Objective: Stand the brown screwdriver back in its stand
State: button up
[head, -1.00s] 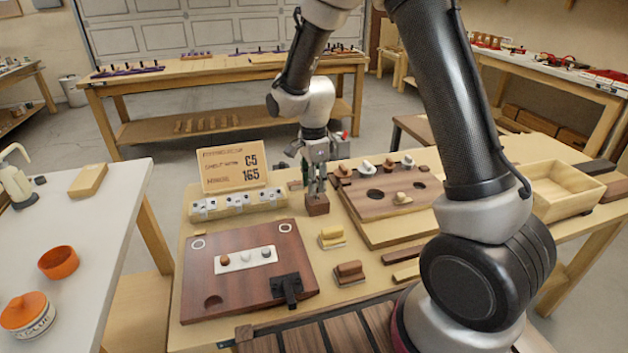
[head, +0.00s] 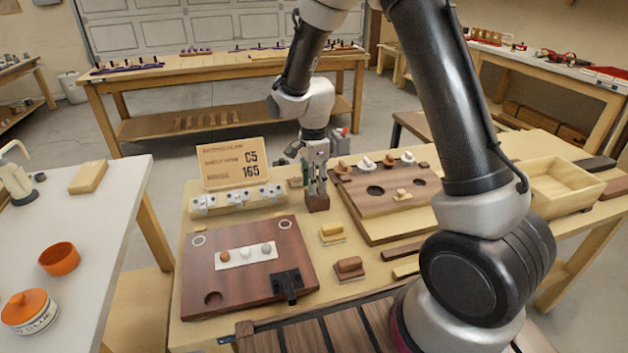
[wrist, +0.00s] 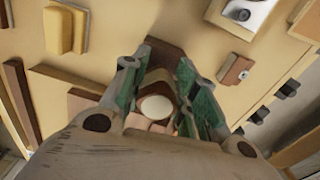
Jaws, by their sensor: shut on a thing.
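The brown screwdriver (wrist: 157,108) is between my fingers in the wrist view, seen end-on as a brown handle with a pale round end. My gripper (wrist: 158,98) is shut on it. In the head view my gripper (head: 316,182) points down just over a small dark brown block (head: 317,204), which looks like the stand. The block (wrist: 168,52) also shows beyond the fingertips in the wrist view. The fingers hide most of the screwdriver in the head view. I cannot tell whether its lower end is inside the stand.
A sign (head: 234,165) and a row of white switches (head: 236,200) stand left of my gripper. A dark red board (head: 248,300) lies in front, with yellow (head: 331,233) and brown (head: 349,267) blocks beside it. A pegged wooden board (head: 390,215) is to the right.

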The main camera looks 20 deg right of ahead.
jog(key=shift+f, duration=0.6)
dwell(0.3)
jog(key=o, duration=1.1)
jog(key=shift+o, duration=0.6)
jog(key=o, duration=0.3)
jog(key=shift+r, duration=3.8)
